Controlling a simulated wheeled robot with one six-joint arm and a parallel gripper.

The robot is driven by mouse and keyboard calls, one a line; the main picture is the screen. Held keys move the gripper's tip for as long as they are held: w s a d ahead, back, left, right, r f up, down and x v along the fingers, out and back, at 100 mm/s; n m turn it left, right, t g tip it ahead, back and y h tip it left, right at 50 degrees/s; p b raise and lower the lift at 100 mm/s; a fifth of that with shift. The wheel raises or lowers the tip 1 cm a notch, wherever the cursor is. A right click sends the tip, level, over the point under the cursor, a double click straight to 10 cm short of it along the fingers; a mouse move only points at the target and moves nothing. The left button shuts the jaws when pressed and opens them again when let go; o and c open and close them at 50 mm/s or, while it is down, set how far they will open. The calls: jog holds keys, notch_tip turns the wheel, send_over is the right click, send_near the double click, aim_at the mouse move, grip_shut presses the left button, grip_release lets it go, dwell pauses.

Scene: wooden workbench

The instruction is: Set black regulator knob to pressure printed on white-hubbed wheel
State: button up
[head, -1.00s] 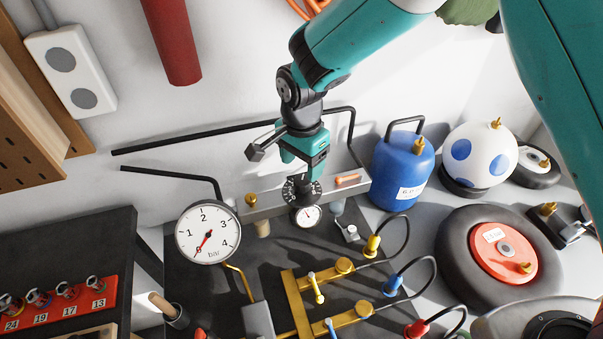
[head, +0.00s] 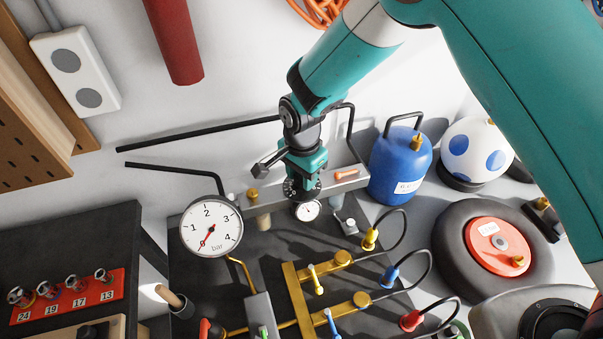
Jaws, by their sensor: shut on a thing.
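The black regulator knob (head: 290,188) with white marks sits on the regulator at the rear of the bench, mostly hidden by my gripper. My gripper (head: 304,188) comes down from above and is shut on the knob. A small white gauge (head: 307,211) sits just in front of it. The large bar gauge (head: 211,229) stands to the left, its red needle near 0. The white-hubbed wheel is almost wholly hidden behind my arm at the right; only some black tyre (head: 520,172) seems to show, and no print on it can be read.
A red-hubbed wheel (head: 453,245) with a label lies at right. A blue tank (head: 400,165) and a white ball-shaped tank with blue spots (head: 468,148) stand behind it. Yellow manifold pipes (head: 293,290) and hoses fill the front. Black bars (head: 180,137) run along the wall.

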jog(key=shift+n, duration=0.3)
jog(key=n+b, duration=0.2)
jog(key=n, duration=0.1)
jog(key=shift+f+b, duration=0.15)
jog(key=shift+b, duration=0.2)
jog(key=n+b, duration=0.2)
jog(key=n, duration=0.3)
jog(key=n+b, duration=0.1)
jog(key=n, duration=0.3)
jog(key=shift+b, duration=0.3)
jog(key=shift+n+b, duration=0.55)
jog(key=shift+n, duration=1.95)
jog(key=shift+r, duration=0.2)
jog(key=o, duration=0.9)
